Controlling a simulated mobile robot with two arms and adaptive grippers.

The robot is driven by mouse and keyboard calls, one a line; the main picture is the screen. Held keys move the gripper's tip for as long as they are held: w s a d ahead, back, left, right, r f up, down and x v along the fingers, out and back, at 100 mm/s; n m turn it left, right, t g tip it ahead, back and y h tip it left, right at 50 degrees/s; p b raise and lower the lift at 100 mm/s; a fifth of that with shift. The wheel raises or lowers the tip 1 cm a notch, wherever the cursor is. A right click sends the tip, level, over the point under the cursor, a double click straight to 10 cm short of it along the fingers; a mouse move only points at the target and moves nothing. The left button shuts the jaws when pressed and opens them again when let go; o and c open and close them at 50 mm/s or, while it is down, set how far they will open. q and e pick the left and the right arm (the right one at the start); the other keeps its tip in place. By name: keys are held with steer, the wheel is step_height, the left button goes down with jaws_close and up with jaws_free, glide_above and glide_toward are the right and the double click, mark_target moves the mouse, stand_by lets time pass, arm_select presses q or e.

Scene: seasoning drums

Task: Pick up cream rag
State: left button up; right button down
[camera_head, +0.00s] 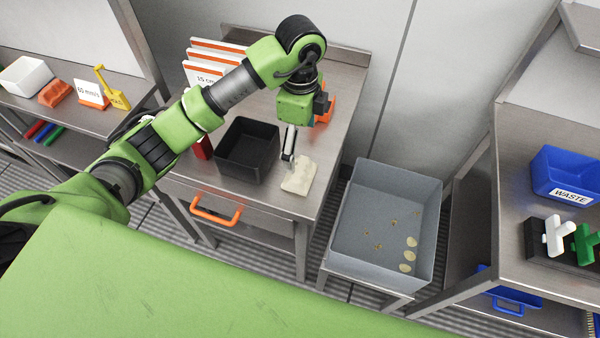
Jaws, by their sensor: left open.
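The cream rag (299,176) lies crumpled on the steel table (312,207), near its front right part and just right of the black bin. My left arm reaches in from the left, and its gripper (290,160) points down at the rag. The fingertips are at the rag's upper left edge; I cannot tell whether they touch it. The gripper is open, and nothing shows held in it. My right gripper is not in the view.
A black bin (247,150) stands left of the rag, with white cards (205,72) behind. An orange drawer handle (216,211) is below. A grey tub (385,222) with yellowish pieces stands to the right. A blue waste bin (566,176) is at far right.

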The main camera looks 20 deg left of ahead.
mark_target(300, 168)
arm_select(q)
step_height(300, 168, down, 6)
steer(key=shift+f+p, duration=0.25)
steer(key=shift+p, duration=0.45)
step_height(300, 168, down, 5)
steer(key=shift+w+r+p, duration=0.1)
steer(key=shift+p, duration=1.15)
steer(key=shift+f, duration=0.3)
steer(key=c, duration=1.2)
